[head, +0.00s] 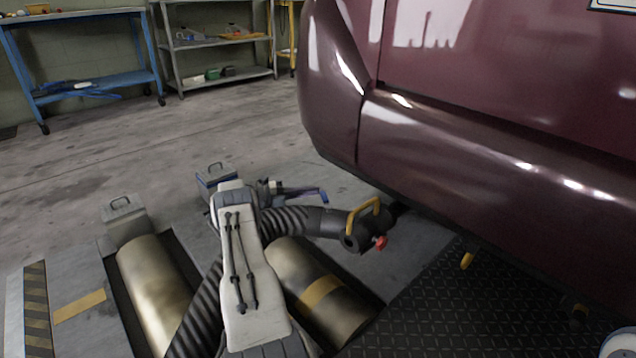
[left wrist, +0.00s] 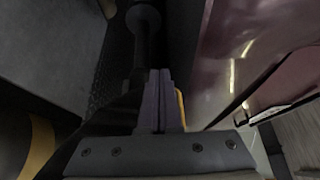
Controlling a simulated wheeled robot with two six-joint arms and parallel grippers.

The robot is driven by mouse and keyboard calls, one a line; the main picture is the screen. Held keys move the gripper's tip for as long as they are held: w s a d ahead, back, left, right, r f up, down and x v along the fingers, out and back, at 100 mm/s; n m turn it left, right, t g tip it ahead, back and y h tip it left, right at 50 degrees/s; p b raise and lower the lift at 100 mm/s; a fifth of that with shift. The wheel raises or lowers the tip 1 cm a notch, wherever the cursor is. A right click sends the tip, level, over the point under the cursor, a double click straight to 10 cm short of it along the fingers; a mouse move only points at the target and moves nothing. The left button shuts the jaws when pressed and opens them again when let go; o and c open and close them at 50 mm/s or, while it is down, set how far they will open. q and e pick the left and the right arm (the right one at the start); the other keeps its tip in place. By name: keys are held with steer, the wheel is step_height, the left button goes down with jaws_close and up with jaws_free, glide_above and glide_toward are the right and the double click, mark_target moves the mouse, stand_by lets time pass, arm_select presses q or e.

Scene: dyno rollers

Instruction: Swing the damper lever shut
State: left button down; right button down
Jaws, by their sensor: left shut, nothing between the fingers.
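A black ribbed exhaust hose (head: 290,220) ends in a dark nozzle (head: 328,224) beneath the maroon car's lower edge. The nozzle has a yellow handle (head: 362,218) on top and a small red knob (head: 380,243) at its near side. The red knob may be the damper lever; its exact position is hard to tell. My left gripper (head: 322,195) is shut and empty, just behind the hose and left of the yellow handle. In the left wrist view the gripper's fingers (left wrist: 160,75) are together, with a yellow strip (left wrist: 181,107) beside them. My right gripper is out of view.
The maroon car (head: 480,130) overhangs the right side. Metal rollers (head: 155,285) and a black tread plate (head: 430,310) lie in front. A blue bench (head: 80,90) and a grey shelf (head: 215,80) stand at the back.

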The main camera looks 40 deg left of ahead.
arm_select(q)
steer(key=p+v, duration=0.1)
steer(key=v, duration=0.6)
steer(key=shift+d, duration=0.2)
steer(key=shift+s+r, duration=0.15)
steer(key=shift+s, duration=0.05)
